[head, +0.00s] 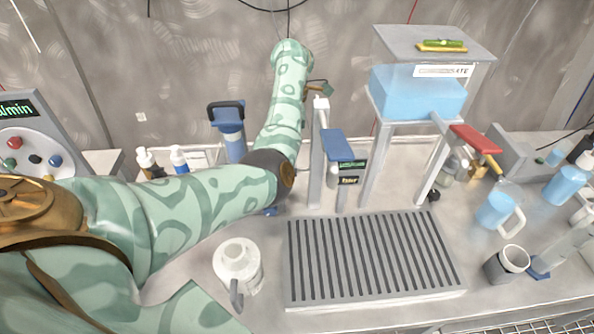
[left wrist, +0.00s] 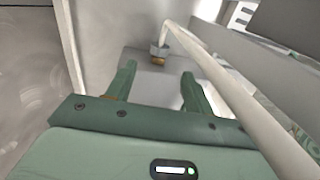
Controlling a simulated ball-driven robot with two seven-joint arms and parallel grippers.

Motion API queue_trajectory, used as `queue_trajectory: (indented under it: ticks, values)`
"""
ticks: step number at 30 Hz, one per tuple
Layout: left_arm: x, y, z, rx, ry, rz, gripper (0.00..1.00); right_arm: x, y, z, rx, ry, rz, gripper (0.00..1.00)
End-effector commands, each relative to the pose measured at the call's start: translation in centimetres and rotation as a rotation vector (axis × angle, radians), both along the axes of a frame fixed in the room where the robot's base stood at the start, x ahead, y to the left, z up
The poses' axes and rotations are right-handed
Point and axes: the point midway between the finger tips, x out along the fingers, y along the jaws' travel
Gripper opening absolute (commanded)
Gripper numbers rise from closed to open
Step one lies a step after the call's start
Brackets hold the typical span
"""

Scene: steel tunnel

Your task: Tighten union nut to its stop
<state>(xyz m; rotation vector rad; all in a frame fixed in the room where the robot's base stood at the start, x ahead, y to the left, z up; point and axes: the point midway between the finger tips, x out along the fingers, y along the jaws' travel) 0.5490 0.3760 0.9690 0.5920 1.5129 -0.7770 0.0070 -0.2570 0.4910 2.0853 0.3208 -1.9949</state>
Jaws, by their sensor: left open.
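In the left wrist view a grey collar (left wrist: 159,49), which looks like the union nut, sits at the end of a pale curved pipe (left wrist: 215,75). A narrow brass-coloured band (left wrist: 157,60) shows just below it. My left gripper (left wrist: 158,72) is open, with one finger on each side of the view and the collar beyond the gap between the tips. Nothing is between the fingers, and I cannot tell the exact distance. In the head view my left arm reaches to the back, and the nut cannot be made out there. My right gripper is not in view.
A slatted drain tray (head: 372,257) fills the front middle. Behind it stands a frame with a blue tank (head: 417,95). A white jug (head: 238,265) stands left of the tray. Cups, a blue pitcher (head: 495,211) and bottles crowd the right.

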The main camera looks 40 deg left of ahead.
Motion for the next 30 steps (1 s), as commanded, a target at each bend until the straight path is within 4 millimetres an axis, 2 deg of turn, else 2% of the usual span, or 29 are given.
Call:
queue_trajectory:
  ticks: [1,3,9,15,24,25,29,30]
  values:
    - [-0.1,-0.1,-2.4,0.001,0.006,0.000,0.52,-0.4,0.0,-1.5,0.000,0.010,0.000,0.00]
    - [-0.3,-0.3,-4.1,0.001,0.006,-0.001,0.52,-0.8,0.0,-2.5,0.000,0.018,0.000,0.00]
    - [-0.7,-0.6,-7.8,0.001,0.004,0.001,0.52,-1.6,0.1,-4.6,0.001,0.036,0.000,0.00]
    - [-0.8,-0.8,-9.3,0.001,0.000,0.001,0.52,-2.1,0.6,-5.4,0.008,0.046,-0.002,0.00]
    - [-0.9,-0.8,-9.3,0.001,-0.002,0.000,0.52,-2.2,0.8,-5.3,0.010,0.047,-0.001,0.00]
    - [-0.9,-0.8,-9.3,0.001,-0.002,0.000,0.47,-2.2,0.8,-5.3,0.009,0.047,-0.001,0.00]
    - [-0.9,-0.8,-9.3,0.001,-0.001,0.000,0.11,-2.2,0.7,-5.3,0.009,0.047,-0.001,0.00]
    - [-0.9,-0.8,-9.3,0.001,-0.001,0.000,0.07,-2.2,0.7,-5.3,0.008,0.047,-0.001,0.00]
